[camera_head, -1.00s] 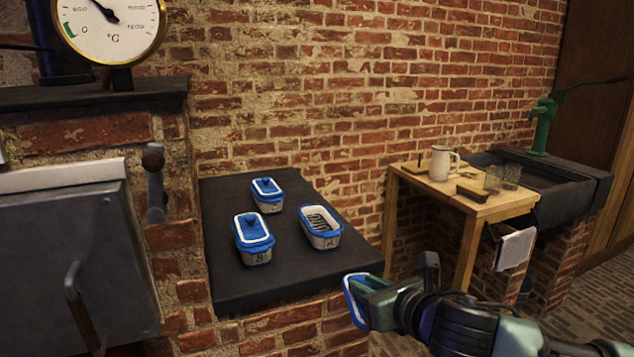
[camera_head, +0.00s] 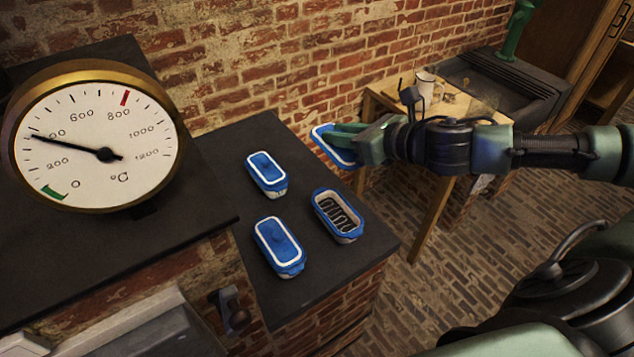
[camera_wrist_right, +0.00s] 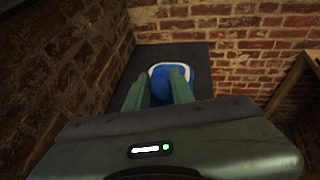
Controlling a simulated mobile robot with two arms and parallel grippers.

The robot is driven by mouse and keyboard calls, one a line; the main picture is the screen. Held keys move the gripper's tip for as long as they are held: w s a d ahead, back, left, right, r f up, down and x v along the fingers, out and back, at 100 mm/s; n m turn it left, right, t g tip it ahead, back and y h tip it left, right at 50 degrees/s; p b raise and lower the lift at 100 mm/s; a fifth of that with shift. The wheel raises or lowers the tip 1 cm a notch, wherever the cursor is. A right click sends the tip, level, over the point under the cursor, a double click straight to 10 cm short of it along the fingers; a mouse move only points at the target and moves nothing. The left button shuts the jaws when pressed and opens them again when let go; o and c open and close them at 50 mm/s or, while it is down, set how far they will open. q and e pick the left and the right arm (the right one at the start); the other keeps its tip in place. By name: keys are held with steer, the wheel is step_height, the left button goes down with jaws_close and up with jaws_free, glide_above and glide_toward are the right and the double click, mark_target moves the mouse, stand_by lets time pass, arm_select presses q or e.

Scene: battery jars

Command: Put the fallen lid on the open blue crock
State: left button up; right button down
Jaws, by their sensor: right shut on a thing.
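The open blue crock (camera_head: 339,214) stands uncovered on the dark slab, with dark ribbed contents inside. My right gripper (camera_head: 345,137) is shut on the blue lid with a white edge (camera_head: 322,133) and holds it in the air, beyond the open crock in the head view. In the right wrist view the lid (camera_wrist_right: 181,68) shows between the green fingers of the right gripper (camera_wrist_right: 160,90). Two other blue crocks wear their lids: one at the back (camera_head: 266,174) and one at the front (camera_head: 279,246). My left gripper is not in view.
The crocks stand on a dark slab (camera_head: 310,285) against a brick wall. A large dial gauge (camera_head: 95,130) stands at the left. A wooden table with a white mug (camera_head: 425,84) is beyond my right arm, beside a dark sink (camera_head: 510,85).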

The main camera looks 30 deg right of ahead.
steer(key=shift+f, duration=0.2)
steer(key=shift+s+d+f+b, duration=0.1)
steer(key=shift+f+b, duration=1.2)
steer(key=shift+f, duration=3.5)
steer(key=shift+s+d+f+b, duration=0.1)
steer(key=shift+f+b, duration=1.2)
steer(key=shift+f, duration=3.45)
steer(key=shift+f, duration=0.1)
steer(key=shift+f+b, duration=0.4)
steer(key=c, duration=1.2)
jaws_free()
